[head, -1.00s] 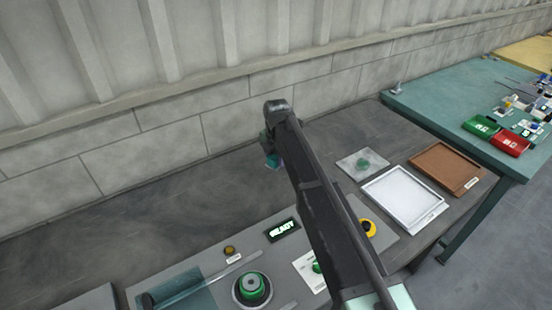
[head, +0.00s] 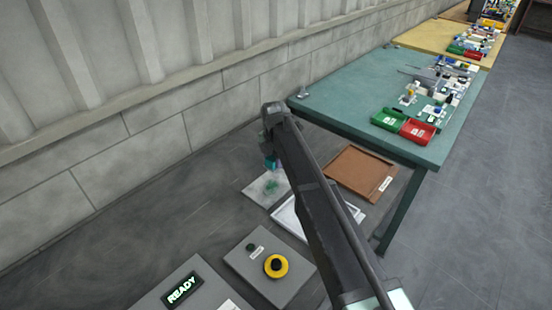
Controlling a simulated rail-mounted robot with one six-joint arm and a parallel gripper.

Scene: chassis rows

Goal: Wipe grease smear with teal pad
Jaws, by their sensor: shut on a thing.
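My gripper (head: 270,150) is near the picture's middle, small and partly hidden by my own dark arm. It is shut on a small teal thing (head: 271,163), which looks like the teal pad, held in the air. Just below it in the picture lies a pale grey plate (head: 258,193) with a greenish patch near its middle. I cannot tell what that patch is. No grease smear can be made out for sure.
A panel (head: 246,268) with a yellow button and a READY display (head: 182,289) are at the front. A teal table (head: 355,90) with green and red bins stands to the right.

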